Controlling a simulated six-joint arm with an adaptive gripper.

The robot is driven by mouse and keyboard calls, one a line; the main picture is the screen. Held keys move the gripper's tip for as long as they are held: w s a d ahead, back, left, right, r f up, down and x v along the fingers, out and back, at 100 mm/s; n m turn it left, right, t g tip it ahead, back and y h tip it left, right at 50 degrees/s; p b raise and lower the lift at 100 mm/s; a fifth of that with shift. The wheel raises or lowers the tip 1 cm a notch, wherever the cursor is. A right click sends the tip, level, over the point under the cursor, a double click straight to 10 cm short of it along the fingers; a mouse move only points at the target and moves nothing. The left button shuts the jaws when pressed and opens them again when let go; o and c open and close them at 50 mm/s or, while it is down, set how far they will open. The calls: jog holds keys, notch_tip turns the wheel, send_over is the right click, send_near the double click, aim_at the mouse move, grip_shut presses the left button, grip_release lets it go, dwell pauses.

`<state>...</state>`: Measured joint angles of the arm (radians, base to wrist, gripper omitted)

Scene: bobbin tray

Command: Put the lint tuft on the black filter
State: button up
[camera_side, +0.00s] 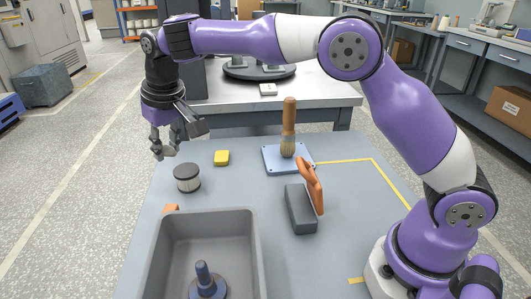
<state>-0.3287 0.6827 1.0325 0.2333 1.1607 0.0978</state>
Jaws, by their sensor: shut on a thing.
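The black filter (187,178) is a short cylinder with a black top and a pale ribbed side, upright on the grey-blue table at the left. My gripper (166,151) is above the table, up and a little left of the filter in the picture, with its fingers pointing down. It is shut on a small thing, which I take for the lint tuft. The tuft is hard to make out between the grey fingers, and I see none elsewhere. The gripper is apart from the filter, and nothing shows on the filter's top.
A yellow block (222,157) lies right of the filter. A wooden-handled brush (289,126) stands on a blue plate (272,161). An orange piece (311,183) leans at a dark grey block (299,212). A grey bin (253,236) in front holds a blue spindle (203,277).

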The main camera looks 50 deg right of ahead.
send_over(185, 169)
jog(key=f, duration=0.4)
jog(key=shift+s+f, duration=0.35)
jog(key=shift+s, duration=0.05)
jog(key=shift+f, duration=1.95)
jog(key=shift+f, duration=0.15)
jog(key=o, duration=0.7)
